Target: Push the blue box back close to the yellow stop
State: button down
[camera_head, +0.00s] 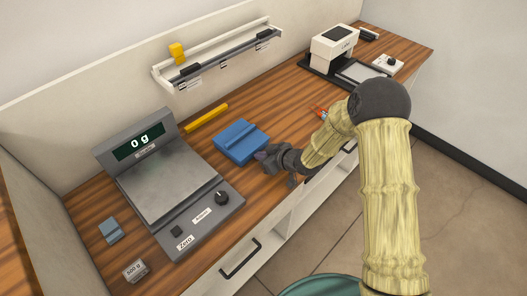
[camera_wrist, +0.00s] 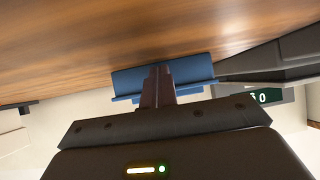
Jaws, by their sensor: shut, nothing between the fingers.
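The blue box (camera_head: 241,142) lies on the wooden counter, right of the scale, with a raised ridge along its top. The yellow stop (camera_head: 206,118) is a thin bar on the counter behind the box, near the back wall, with a strip of bare wood between them. My gripper (camera_head: 263,157) is shut and empty, low at the box's front right side. In the wrist view the shut fingers (camera_wrist: 158,85) point at the blue box (camera_wrist: 190,72) and cover its middle. I cannot tell if they touch it. The yellow stop is not visible in the wrist view.
A grey scale (camera_head: 168,182) reading 0 g stands left of the box. A small blue-grey block (camera_head: 111,230) and a 500 g weight (camera_head: 135,270) sit at the front left. A white rail (camera_head: 220,55) is on the wall. A white device (camera_head: 334,47) stands at the far right.

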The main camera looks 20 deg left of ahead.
aim_at(248, 145)
jog(key=shift+w+a, duration=0.2)
jog(key=shift+a, duration=0.4)
jog(key=shift+w+a, duration=0.2)
jog(key=shift+a, duration=0.35)
jog(key=shift+s+d, duration=0.15)
jog(key=shift+d, duration=0.1)
jog(key=shift+w+a, duration=0.3)
jog(key=shift+a, duration=0.55)
jog(key=shift+w+a, duration=0.3)
jog(key=shift+a, duration=0.55)
jog(key=shift+d, duration=0.15)
jog(key=shift+s+d, duration=0.15)
jog(key=shift+d, duration=0.05)
jog(key=shift+a, duration=0.1)
jog(key=shift+w+a+b, duration=0.15)
jog(key=shift+w+a, duration=0.15)
jog(key=shift+a, duration=0.55)
jog(key=shift+w+a+b, duration=0.15)
jog(key=shift+w+a, duration=0.15)
jog(key=shift+a, duration=0.5)
jog(key=shift+s+d, duration=0.1)
jog(key=shift+d, duration=0.05)
jog(key=shift+d, duration=0.15)
